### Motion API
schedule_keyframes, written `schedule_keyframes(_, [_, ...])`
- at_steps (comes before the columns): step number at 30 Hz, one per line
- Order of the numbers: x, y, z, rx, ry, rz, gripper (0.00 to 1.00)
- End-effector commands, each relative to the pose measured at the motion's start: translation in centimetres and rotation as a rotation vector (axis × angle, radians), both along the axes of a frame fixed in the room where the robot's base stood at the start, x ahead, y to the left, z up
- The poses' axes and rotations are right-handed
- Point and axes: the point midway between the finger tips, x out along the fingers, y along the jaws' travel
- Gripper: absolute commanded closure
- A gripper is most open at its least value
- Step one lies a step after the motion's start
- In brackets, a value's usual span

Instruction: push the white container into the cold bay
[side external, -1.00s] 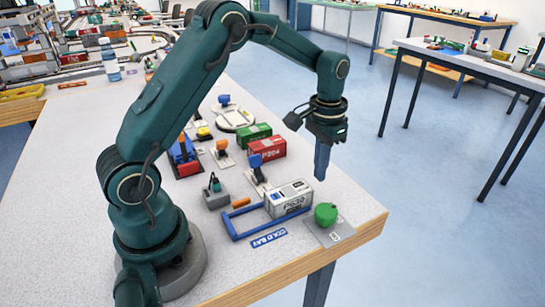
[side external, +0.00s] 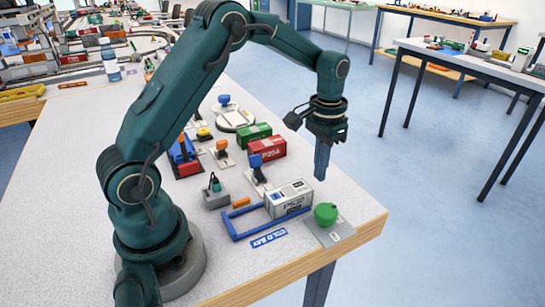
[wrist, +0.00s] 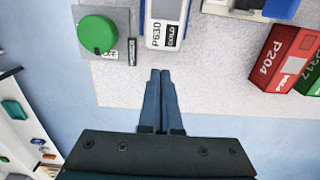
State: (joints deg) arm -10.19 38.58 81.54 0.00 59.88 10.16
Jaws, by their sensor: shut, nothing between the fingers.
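The white container (side external: 289,199) stands on the table at the open end of the blue U-shaped frame (side external: 235,227), partly within its arms. A blue label reading COLD BAY (side external: 268,239) lies beside the frame. My gripper (side external: 321,177) is shut and empty, pointing down just beyond the container's outer end. In the wrist view the shut fingers (wrist: 160,78) lie just short of the end of the white container (wrist: 165,30), with a small gap in the picture. Contact cannot be told.
A green knob (side external: 326,213) on a grey plate sits beside the container near the table corner. An orange block (side external: 241,202) lies by the frame.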

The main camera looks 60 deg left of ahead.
Motion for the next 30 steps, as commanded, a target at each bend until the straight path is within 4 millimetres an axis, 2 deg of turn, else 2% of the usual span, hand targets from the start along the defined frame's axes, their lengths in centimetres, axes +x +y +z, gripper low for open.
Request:
schedule_keyframes(16, [0.0,0.0,-0.1,0.000,0.001,0.000,1.00])
schedule_keyframes(30, [0.0,0.0,-2.4,0.000,0.003,0.000,1.00])
